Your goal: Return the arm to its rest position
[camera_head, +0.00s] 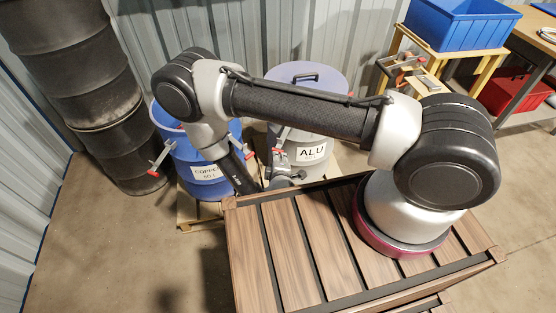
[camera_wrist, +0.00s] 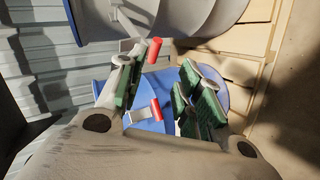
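My arm reaches left in the head view, over a wood-slatted deck (camera_head: 318,243), and bends down at its elbow in front of the drums. My gripper (camera_wrist: 160,92) shows in the wrist view with its two green-padded fingers apart. I see nothing held between them. Beyond the fingers are a blue drum surface (camera_wrist: 214,92) and levers with red grips (camera_wrist: 154,50).
A blue drum marked COPPER (camera_head: 207,172) and a grey drum marked ALU (camera_head: 312,151) stand behind the deck. Dark stacked drums (camera_head: 85,88) stand at the left. A blue bin (camera_head: 462,22) sits on a yellow stand at the back right. Floor at lower left is clear.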

